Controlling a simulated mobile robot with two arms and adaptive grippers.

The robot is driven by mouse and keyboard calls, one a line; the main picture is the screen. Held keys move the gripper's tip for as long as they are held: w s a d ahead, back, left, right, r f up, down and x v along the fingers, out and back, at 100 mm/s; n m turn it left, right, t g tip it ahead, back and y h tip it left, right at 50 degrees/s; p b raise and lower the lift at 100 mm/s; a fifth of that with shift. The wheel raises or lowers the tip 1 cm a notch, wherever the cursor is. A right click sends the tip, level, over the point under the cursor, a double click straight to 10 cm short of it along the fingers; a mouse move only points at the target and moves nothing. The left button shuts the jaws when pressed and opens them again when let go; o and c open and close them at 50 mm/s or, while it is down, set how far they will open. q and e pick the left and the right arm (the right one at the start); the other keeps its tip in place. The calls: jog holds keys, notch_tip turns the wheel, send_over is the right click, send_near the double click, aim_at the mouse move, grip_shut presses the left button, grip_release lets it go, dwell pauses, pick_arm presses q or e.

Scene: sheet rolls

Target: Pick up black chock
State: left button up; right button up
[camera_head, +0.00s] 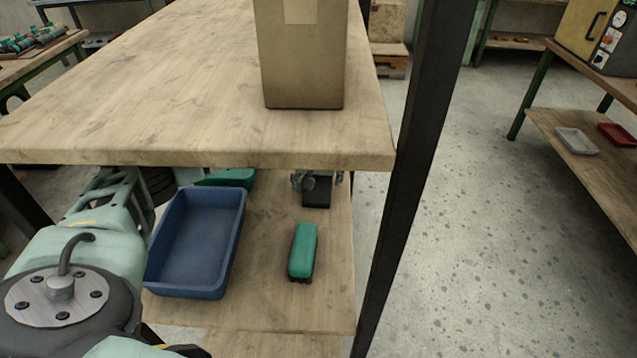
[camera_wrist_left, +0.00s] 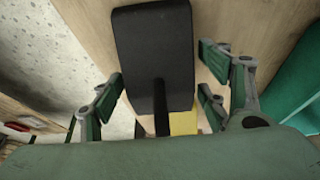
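The black chock (camera_head: 317,197) lies on the lower shelf, partly covered by my left gripper (camera_head: 313,181), which shows just below the upper board's edge. In the left wrist view the chock (camera_wrist_left: 153,50) is a dark block with rounded corners and a thin black bar towards me. The left gripper (camera_wrist_left: 160,95) is open there, with fingers on both sides of the chock and visible gaps between. Most of the left arm beyond the wrist is hidden under the upper board. My right gripper is not in view.
A blue tray (camera_head: 181,283) and a teal block (camera_head: 302,250) are on the lower shelf (camera_head: 265,295). A green container (camera_head: 232,177) stands behind the tray. The upper board (camera_head: 150,100) carries a cardboard box (camera_head: 303,60). A dark post (camera_head: 415,150) stands at the right.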

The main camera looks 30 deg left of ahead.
pick_arm(q)
jog(key=c, duration=1.1)
jog(key=shift+c, duration=0.6)
jog(key=shift+r, duration=0.2)
